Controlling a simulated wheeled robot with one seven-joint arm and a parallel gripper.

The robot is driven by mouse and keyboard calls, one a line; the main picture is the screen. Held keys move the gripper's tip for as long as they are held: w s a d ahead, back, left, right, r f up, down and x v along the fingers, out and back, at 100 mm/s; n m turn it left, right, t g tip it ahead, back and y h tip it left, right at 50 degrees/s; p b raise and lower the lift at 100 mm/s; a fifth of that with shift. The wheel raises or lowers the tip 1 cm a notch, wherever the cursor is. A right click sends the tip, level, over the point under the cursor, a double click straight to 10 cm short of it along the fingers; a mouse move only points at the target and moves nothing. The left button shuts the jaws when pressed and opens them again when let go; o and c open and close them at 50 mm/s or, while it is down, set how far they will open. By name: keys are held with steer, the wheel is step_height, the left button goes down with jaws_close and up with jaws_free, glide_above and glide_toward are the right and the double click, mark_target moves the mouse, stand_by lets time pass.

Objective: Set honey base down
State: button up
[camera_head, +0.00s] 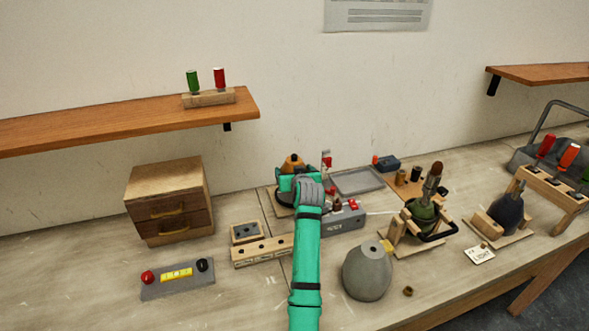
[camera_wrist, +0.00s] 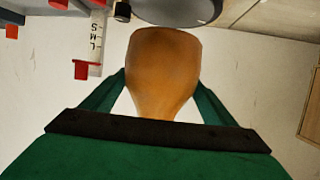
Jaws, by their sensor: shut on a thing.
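The honey base (camera_wrist: 163,70) is an amber-brown, bottle-like body with a broad end and a narrower neck. It fills the middle of the wrist view, between the green fingers of my gripper (camera_wrist: 161,92), which is shut on it. In the head view the honey base (camera_head: 292,162) shows partly behind my gripper (camera_head: 297,182) at the back middle of the bench. A dark round plate (camera_head: 283,198) lies just below it there. A grey disc (camera_wrist: 178,10) shows beyond its broad end in the wrist view. I cannot tell whether the base touches anything below.
An upright scale marked L, M, S (camera_wrist: 97,42) with red sliders stands close beside my gripper. A grey tray (camera_head: 358,181) and grey box (camera_head: 340,220) are to the right. A grey lamp base (camera_head: 367,272) stands in front; a drawer cabinet (camera_head: 168,202) is left.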

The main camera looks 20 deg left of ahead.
steer(key=shift+w+a+f, duration=0.15)
steer(key=shift+w+a, duration=0.1)
steer(key=shift+w, duration=0.1)
steer(key=shift+w+f, duration=0.1)
steer(key=shift+f, duration=1.5)
steer(key=shift+f, duration=0.1)
steer(key=o, duration=2.1)
steer(key=shift+f, duration=0.3)
steer(key=shift+r, duration=0.15)
